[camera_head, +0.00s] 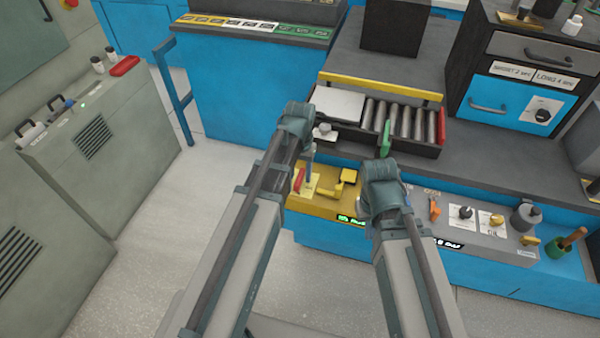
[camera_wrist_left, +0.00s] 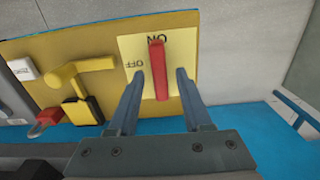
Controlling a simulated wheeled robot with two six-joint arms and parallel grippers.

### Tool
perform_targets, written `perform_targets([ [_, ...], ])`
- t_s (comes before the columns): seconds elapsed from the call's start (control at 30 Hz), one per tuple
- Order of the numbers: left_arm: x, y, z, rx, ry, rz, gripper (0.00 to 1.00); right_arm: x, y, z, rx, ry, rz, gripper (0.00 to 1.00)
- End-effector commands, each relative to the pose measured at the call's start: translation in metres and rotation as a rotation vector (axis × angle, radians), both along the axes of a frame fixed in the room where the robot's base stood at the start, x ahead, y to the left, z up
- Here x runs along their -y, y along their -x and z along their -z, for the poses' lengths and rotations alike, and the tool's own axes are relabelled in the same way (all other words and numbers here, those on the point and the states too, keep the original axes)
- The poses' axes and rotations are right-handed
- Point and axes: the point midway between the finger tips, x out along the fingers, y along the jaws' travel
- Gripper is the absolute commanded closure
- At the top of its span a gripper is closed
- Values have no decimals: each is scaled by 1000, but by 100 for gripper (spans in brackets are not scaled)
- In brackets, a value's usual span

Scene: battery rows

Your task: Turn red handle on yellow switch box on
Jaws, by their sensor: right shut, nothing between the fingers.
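The yellow switch box (camera_head: 318,205) sits at the front of the blue bench in the head view. Its red handle (camera_head: 299,180) stands on a pale plate. In the left wrist view the red handle (camera_wrist_left: 158,72) lies lengthwise under the upside-down ON label (camera_wrist_left: 157,39), with OFF (camera_wrist_left: 134,64) to its left. My left gripper (camera_wrist_left: 158,86) is open, one finger on each side of the handle, with gaps visible. In the head view my left gripper (camera_head: 309,172) is over the box. My right gripper (camera_head: 368,222) is shut and empty, mostly hidden by its own arm, right of the box.
A yellow lever (camera_head: 346,184) stands right of the red handle. A padlock (camera_wrist_left: 48,122) with a red body lies near it. A roller tray (camera_head: 390,125) with a green handle is behind. A grey panel with knobs (camera_head: 480,220) extends right. Floor is clear at left.

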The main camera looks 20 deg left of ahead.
Motion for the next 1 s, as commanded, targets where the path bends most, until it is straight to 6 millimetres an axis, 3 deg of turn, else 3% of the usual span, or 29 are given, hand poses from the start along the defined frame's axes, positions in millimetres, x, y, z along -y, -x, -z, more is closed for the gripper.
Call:
perform_targets([
  [0.53,0,0,-11,0,0,-1,48,0,0,-11,0,0,0,100],
  [1.0,0,0,-76,0,0,-1,48,0,0,-76,0,0,0,100],
])
